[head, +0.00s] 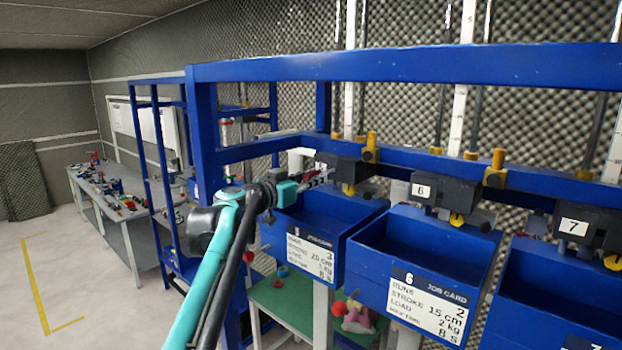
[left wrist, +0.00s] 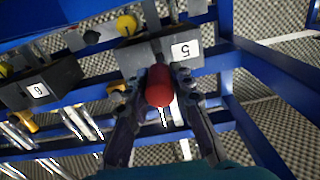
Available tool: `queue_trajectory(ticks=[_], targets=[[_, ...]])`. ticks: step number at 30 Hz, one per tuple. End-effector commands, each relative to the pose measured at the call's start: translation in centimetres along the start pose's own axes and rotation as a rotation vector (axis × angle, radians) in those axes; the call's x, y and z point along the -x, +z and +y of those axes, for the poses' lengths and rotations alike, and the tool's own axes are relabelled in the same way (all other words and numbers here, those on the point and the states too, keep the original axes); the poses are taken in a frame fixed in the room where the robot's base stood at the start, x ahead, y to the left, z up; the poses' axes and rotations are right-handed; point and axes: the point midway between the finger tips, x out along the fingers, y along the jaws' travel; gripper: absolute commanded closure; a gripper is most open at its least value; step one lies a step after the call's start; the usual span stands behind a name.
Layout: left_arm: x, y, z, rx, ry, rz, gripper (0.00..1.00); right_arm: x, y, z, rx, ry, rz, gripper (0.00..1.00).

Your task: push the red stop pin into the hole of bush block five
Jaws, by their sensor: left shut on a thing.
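Bush block five is a dark block with an upside-down label 5 in the left wrist view (left wrist: 138,58); in the head view it is the dark block (head: 376,173) on the blue rail. My left gripper (head: 317,178) is at the left of this block, fingers pointing at it. In the left wrist view the fingers (left wrist: 159,88) are shut on the red stop pin (left wrist: 159,85), whose rounded red end faces the camera, in front of the block. The pin's far end and the hole are hidden, so I cannot tell whether it is in the hole. My right gripper is not in view.
Block six (head: 436,192) and block seven (head: 577,233) sit further right on the rail. Blue bins with job cards (head: 428,303) hang below. A blue frame post (head: 203,130) stands left of my gripper. Open floor (head: 100,290) lies at the left.

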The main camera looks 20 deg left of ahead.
Motion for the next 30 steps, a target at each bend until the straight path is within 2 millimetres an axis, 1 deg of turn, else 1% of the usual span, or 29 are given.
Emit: queue_trajectory(ticks=[30], targets=[[-2.6, 0.0, 0.0, 0.0, 0.0, 0.0, 1.0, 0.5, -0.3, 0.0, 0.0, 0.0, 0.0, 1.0]])
